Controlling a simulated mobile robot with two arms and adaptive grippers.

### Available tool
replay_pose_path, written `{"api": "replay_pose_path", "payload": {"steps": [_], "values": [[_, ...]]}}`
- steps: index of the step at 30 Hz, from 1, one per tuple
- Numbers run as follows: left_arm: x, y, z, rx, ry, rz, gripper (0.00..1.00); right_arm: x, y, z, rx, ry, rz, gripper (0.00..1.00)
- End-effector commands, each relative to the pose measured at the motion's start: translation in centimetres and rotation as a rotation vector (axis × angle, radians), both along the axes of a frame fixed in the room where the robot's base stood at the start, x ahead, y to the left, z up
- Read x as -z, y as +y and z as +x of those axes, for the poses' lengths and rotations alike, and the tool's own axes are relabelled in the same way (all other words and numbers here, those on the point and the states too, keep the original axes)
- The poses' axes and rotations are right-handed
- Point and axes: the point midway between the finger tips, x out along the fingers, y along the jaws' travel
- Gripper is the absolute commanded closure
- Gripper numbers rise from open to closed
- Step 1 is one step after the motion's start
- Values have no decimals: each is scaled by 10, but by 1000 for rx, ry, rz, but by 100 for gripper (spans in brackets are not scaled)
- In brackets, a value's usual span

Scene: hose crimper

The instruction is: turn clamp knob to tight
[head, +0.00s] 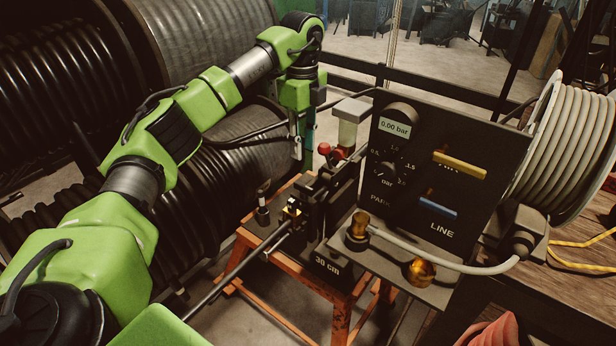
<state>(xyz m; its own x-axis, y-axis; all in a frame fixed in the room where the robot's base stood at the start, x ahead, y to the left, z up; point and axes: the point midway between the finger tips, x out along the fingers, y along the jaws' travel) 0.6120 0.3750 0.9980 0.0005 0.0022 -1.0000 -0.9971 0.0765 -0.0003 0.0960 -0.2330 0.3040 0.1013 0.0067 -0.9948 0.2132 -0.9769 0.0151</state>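No knob carries a readable "clamp" or "tight" label, so I cannot tell for certain which is the clamp knob. Red round knobs (331,151) sit on top of the dark crimper mechanism (325,205). A brass knob (420,272) sits on the front right of the machine's base. A black dial knob (388,172) with a bar scale is on the black panel (450,130). My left gripper (298,147) hangs downward behind and left of the red knobs, apart from them as far as I see. Its fingers are small and partly lost against the dark background. My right gripper is out of view.
The panel display (394,127) reads 0.00 bar. A pale hose (440,260) runs from a brass fitting (357,228) rightward. An orange stand (340,310) carries the machine. Large hose reels (215,45) fill the left.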

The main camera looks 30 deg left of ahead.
Motion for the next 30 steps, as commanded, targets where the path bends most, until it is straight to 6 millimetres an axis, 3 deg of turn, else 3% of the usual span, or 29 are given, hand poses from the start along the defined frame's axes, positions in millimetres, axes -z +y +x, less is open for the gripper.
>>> {"api": "replay_pose_path", "payload": {"steps": [3, 6, 15, 21, 30], "values": [[25, 0, -1, 0, 5, 0, 74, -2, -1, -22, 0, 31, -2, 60], [47, 0, -1, 1, 5, -1, 74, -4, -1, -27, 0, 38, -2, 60], [101, 0, 0, 1, 1, -1, 74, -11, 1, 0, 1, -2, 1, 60], [118, 0, 0, 2, -1, -2, 74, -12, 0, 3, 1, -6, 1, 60], [120, 0, 0, 2, -1, -1, 74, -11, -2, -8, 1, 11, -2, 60]]}}
